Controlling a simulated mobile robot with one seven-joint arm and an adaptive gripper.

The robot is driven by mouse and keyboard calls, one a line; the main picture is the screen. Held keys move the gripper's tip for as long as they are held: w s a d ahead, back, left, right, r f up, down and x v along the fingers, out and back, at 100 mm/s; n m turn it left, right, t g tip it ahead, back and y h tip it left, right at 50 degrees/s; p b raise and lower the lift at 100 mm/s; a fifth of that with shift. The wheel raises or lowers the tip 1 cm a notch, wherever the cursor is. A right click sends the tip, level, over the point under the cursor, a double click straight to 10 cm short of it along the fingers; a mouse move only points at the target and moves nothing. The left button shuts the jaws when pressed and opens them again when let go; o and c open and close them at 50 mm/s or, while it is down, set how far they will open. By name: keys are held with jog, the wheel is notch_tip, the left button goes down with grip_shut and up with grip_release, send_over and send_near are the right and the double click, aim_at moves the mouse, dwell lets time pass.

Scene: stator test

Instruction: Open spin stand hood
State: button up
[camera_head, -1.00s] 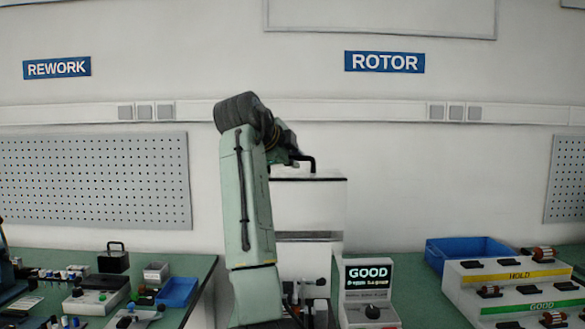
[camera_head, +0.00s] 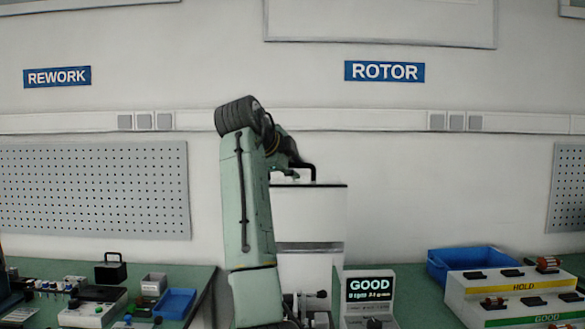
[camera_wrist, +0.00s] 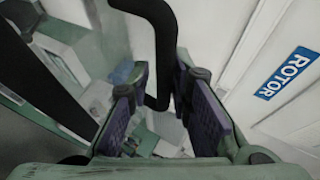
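The spin stand hood (camera_head: 308,212) is a tall white box with a dark top edge, behind my arm in the head view. Its black bent handle (camera_head: 312,168) stands up at the top. A dark band runs below the hood's white front. My gripper (camera_head: 292,166) is at the handle, partly hidden by my arm. In the wrist view the handle (camera_wrist: 158,60) passes down between the purple pads of my gripper (camera_wrist: 163,98). The pads stand apart, with visible gaps beside the bar. I cannot tell whether either pad touches it.
A tester with a GOOD screen (camera_head: 370,285) stands right of the stand. A blue bin (camera_head: 450,262) and a tiered HOLD/GOOD rack (camera_head: 480,310) are further right. The left bench holds a blue tray (camera_head: 176,304), a black box (camera_head: 111,271) and small parts.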

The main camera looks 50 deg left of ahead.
jog(key=v, duration=1.2)
dwell(0.3)
